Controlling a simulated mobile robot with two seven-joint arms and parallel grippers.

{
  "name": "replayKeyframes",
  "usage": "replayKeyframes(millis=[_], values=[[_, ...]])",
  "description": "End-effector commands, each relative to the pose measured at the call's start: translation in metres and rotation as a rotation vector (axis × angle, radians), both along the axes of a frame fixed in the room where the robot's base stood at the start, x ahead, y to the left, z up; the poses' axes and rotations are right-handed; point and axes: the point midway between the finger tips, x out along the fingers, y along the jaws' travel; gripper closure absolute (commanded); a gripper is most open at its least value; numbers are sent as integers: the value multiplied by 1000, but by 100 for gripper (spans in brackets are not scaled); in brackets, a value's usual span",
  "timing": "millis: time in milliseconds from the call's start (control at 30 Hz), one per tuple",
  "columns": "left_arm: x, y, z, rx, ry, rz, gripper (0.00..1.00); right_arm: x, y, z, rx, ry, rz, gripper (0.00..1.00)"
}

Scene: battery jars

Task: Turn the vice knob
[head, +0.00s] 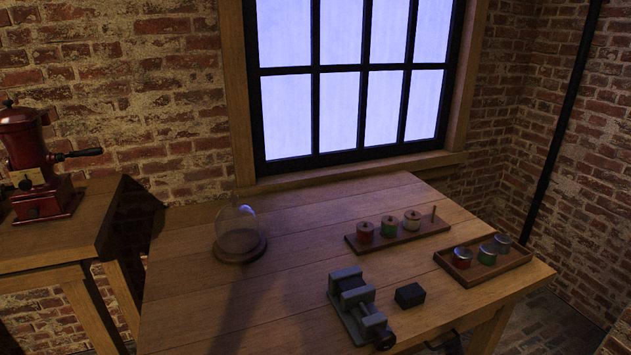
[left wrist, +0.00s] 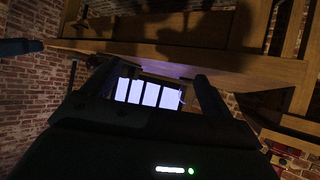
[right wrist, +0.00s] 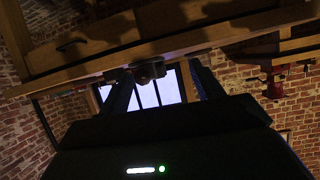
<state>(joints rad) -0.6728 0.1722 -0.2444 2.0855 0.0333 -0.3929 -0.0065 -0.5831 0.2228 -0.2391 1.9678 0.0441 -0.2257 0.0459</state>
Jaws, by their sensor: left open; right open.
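The grey vice (head: 350,298) stands on the wooden table near its front edge. Its dark round knob (head: 385,340) sits at the end of the screw, toward the front. In the right wrist view, a dark round shape that looks like the knob (right wrist: 148,72) shows between the fingertips of my right gripper (right wrist: 160,82). The right gripper is open and empty; I cannot tell how far it is from the knob. My left gripper (left wrist: 150,85) is open and empty, facing the table's underside and the window. Neither gripper is clearly visible in the head view.
A black block (head: 409,295) lies right of the vice. A peg board (head: 400,236) with several jars or spools and a tray (head: 490,270) with three jars are behind it. A glass dome (head: 239,232) stands left. A red grinder (head: 32,165) is on another table.

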Motion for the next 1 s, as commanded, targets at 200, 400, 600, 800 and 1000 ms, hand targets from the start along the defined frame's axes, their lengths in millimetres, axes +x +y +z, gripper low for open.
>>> replayKeyframes(millis=[200,400,600,800,1000], values=[[-3,5,1,23,31,9,15,-34,10,8,-40,146,-6,34],[-2,4,-9,20,30,12,15,-24,9,0,-32,106,7,34],[3,-1,-26,-13,0,9,15,34,-11,-13,45,-158,54,34],[8,-11,-23,-55,-42,-3,15,79,-48,-2,106,-381,51,34],[5,-15,-19,-65,-46,-13,15,97,-55,7,122,-435,44,34]])
